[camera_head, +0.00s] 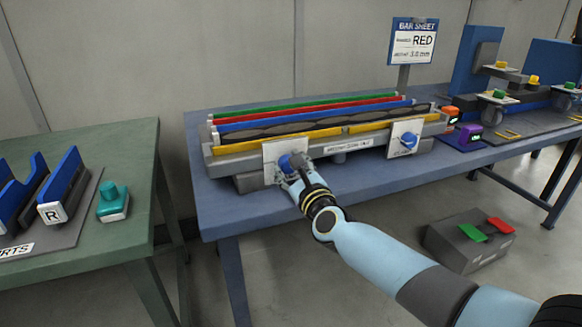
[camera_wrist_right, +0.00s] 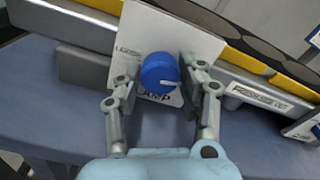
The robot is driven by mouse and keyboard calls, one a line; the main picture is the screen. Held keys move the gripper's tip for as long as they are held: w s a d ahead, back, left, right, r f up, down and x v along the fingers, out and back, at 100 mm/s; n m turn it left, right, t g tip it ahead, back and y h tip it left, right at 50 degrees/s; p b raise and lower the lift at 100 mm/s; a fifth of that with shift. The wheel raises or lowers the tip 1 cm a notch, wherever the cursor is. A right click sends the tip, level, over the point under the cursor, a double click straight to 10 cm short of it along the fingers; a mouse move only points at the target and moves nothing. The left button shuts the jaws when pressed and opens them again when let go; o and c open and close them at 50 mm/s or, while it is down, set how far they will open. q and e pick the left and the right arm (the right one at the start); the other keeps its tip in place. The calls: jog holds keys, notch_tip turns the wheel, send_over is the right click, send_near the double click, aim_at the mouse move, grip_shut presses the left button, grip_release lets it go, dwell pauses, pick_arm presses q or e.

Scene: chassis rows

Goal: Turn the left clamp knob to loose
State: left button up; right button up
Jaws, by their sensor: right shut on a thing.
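The left clamp knob is a round blue knob (camera_head: 287,163) on a white plate (camera_head: 272,152) at the front left of the bar fixture. In the right wrist view the knob (camera_wrist_right: 160,73) shows a white pointer mark aimed right and slightly down. The plate (camera_wrist_right: 199,42) has lettering that I can only partly read, with "AMP" under the knob. My right gripper (camera_head: 292,172) is at the knob, its fingers shut on the knob's two sides in the right wrist view (camera_wrist_right: 157,77). A second blue knob (camera_head: 409,140) sits on the right plate. My left gripper is not in view.
The fixture holds red, green, blue, yellow and dark bars on a blue table (camera_head: 225,196). A green table (camera_head: 110,245) with blue-topped parts is at left. A grey box (camera_head: 468,245) lies on the floor.

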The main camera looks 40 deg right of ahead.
jog(key=n, duration=0.4)
jog(key=shift+a+p, duration=0.1)
jog(key=shift+p, duration=0.25)
jog(key=n+p, duration=0.1)
jog(key=n, duration=0.4)
jog(key=shift+f, duration=0.1)
jog(key=n+p, duration=0.1)
jog(key=n, duration=0.3)
jog(key=shift+n, duration=0.3)
jog(key=n+p, duration=0.1)
jog(key=n, duration=0.3)
jog(key=shift+f+p, duration=0.15)
jog(key=shift+p, duration=0.25)
jog(key=n+p, duration=0.1)
jog(key=n, duration=0.3)
jog(key=n+p, duration=0.1)
jog(key=n, duration=0.2)
jog(key=shift+f+n, duration=0.1)
jog(key=shift+n, duration=0.3)
jog(key=n+p, duration=0.1)
jog(key=n, duration=0.3)
jog(key=shift+s, duration=0.1)
jog(key=shift+f+n+p, duration=0.1)
jog(key=shift+n+p, duration=0.45)
jog(key=shift+n, duration=1.25)
